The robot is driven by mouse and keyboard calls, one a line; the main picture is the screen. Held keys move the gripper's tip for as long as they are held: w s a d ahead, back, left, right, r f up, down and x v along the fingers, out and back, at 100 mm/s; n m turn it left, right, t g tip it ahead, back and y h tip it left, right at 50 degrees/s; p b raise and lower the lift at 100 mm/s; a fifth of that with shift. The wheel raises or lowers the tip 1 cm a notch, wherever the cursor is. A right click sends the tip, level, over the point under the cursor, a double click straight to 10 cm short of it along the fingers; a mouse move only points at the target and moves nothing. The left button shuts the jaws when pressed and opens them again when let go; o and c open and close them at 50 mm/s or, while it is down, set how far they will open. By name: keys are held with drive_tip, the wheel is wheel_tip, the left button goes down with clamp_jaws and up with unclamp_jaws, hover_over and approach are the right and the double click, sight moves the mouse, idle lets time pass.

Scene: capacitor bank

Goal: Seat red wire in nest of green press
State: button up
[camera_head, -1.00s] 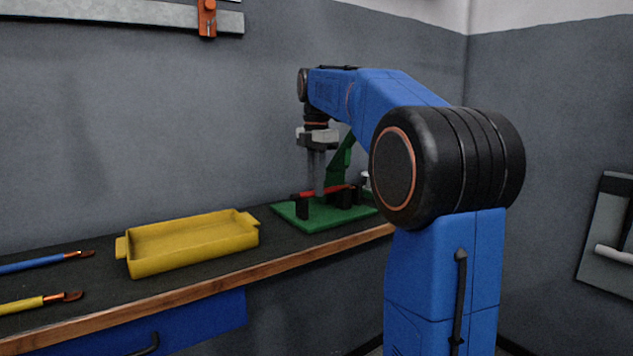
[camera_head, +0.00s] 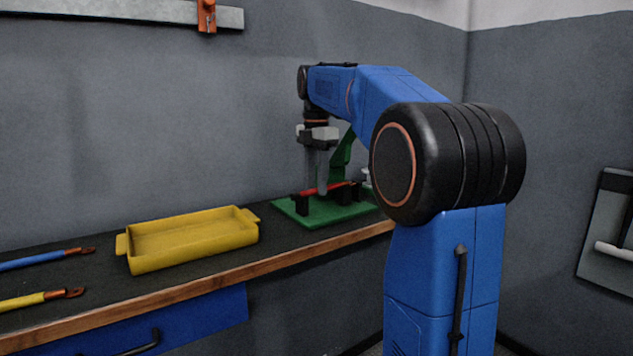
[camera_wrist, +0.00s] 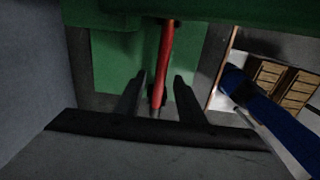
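The red wire (camera_head: 335,186) lies across the black posts (camera_head: 302,205) on the base of the green press (camera_head: 318,215); whether it is fully down in them is too small to tell. My gripper (camera_head: 318,190) points down over the wire. In the wrist view, the red wire (camera_wrist: 164,55) runs between the two fingers of my gripper (camera_wrist: 160,80), with a gap on each side. The fingers are open. The green press (camera_wrist: 108,65) fills the upper part of that view.
A yellow tray (camera_head: 190,241) stands empty on the bench (camera_head: 90,290), left of the press. A blue wire (camera_head: 35,262) and a yellow wire (camera_head: 30,301) lie at the bench's left end. The grey wall (camera_head: 150,100) stands close behind.

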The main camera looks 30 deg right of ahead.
wheel_tip(320, 180, up, 12)
idle(0.6)
